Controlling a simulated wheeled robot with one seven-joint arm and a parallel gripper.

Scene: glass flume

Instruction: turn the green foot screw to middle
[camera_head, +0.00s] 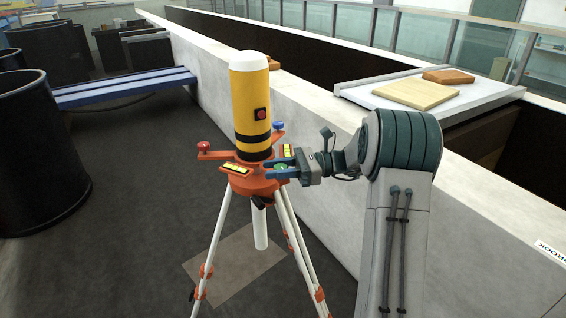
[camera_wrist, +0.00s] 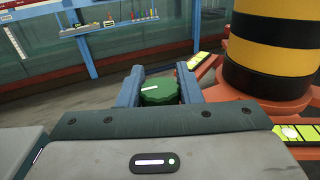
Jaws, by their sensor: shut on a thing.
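The green foot screw (camera_wrist: 158,92) sits between the two blue fingers of my gripper (camera_wrist: 160,88) in the wrist view, with a white mark on its top pointing left. In the head view my gripper (camera_head: 276,168) reaches in from the right, and only a bit of the green screw (camera_head: 281,167) shows. The orange tripod head (camera_head: 252,184) carries a yellow instrument (camera_head: 250,105) with black bands and a white cap. A red screw (camera_head: 204,146) and a blue screw (camera_head: 278,126) stand at its other arms. Yellow level vials (camera_head: 236,170) lie on the head.
White tripod legs (camera_head: 217,238) spread below the head. A long pale flume wall (camera_head: 320,120) runs behind, with a tray holding boards (camera_head: 416,94) at right. A dark round bin (camera_head: 38,150) and a blue bench (camera_head: 124,86) stand left.

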